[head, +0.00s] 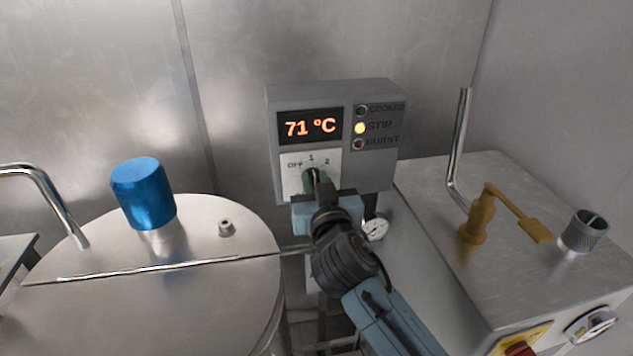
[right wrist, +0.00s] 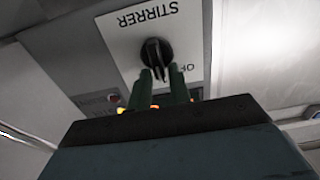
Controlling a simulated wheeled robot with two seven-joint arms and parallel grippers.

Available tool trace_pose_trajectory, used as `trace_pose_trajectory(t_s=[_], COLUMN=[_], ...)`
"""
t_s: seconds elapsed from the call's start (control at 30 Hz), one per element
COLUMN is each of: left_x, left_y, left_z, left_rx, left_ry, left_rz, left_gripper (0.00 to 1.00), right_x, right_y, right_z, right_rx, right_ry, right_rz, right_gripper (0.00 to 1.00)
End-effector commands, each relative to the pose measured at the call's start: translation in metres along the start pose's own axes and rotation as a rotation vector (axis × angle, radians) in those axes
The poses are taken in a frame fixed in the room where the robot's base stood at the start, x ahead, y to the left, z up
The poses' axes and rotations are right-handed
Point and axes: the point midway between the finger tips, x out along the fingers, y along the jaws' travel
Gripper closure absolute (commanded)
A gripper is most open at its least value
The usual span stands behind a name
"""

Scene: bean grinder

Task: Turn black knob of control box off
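The grey control box (head: 386,170) stands at the back centre, with an orange "71 °C" display and a white dial plate marked OFF, 1 and 2. Its black knob (head: 309,173) is mostly hidden behind my right gripper (head: 314,184) in the head view. In the right wrist view the knob (right wrist: 157,52) shows under an upside-down "STIRRER" label. The two green fingertips of my right gripper (right wrist: 160,80) are apart, one on each side of the knob's near end. I cannot tell whether they touch it. The knob's exact setting is unclear. My left gripper is not in view.
The yellow STIR lamp (head: 360,128) is lit. A round steel lid (head: 190,285) with a blue cap (head: 144,192) lies to the left. A steel box (head: 510,180) with a yellow lever (head: 479,218) stands to the right. A small gauge (head: 376,229) sits below the control box.

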Motion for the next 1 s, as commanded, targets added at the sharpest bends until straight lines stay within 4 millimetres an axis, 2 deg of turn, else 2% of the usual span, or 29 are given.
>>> trace_pose_trajectory(t_s=[0.03, 0.13, 0.57, 1.0], left_x=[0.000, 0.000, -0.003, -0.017], left_y=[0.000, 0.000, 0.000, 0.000], left_z=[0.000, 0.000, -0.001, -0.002], left_rx=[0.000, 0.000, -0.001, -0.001], left_ry=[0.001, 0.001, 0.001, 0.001], left_rz=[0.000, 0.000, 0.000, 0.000], left_gripper=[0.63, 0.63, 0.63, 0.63], right_x=[0.000, 0.000, 0.000, 0.000], right_y=[0.000, 0.000, -0.001, -0.006], right_z=[0.000, 0.000, 0.000, 0.000], right_rx=[0.000, 0.000, -0.057, -0.390], right_ry=[0.000, 0.000, -0.002, -0.002], right_rz=[0.000, 0.000, 0.000, 0.001], right_gripper=[0.87, 1.00, 1.00, 1.00])
